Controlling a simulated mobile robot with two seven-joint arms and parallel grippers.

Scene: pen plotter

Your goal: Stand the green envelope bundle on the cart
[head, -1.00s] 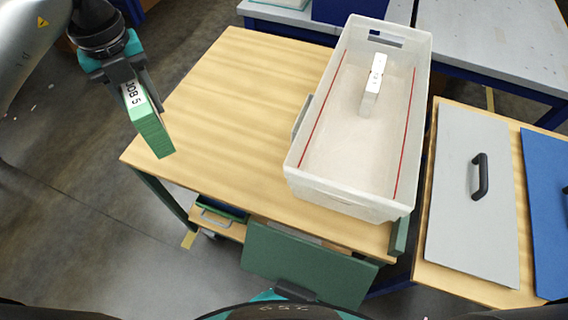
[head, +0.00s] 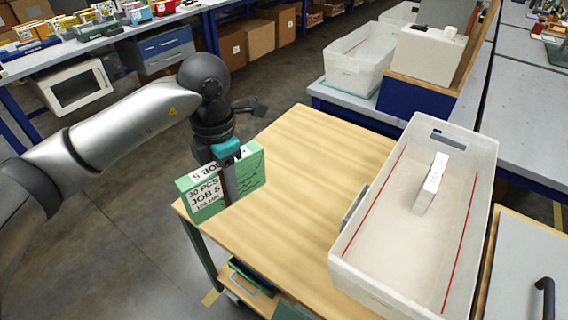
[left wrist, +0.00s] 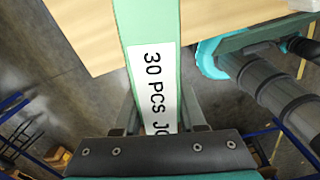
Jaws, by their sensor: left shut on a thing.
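The green envelope bundle (head: 250,172) has white labels reading "JOB 5" and "30 PCS". My left gripper (head: 228,180) is shut on it, with a dark finger across its labelled face. The bundle is roughly upright at the left corner of the cart's wooden top (head: 300,150). I cannot tell whether its lower edge touches the wood. In the left wrist view the bundle (left wrist: 148,25) runs up from between the fingers, with the wooden top behind it. My right gripper's fingers do not show.
A white tote (head: 395,225) with red lines stands on the cart's right side, holding a white block (head: 431,185). The wooden top between bundle and tote is clear. A grey bench with another white tote (head: 360,55) stands behind. A grey panel with a black handle (head: 545,295) lies at right.

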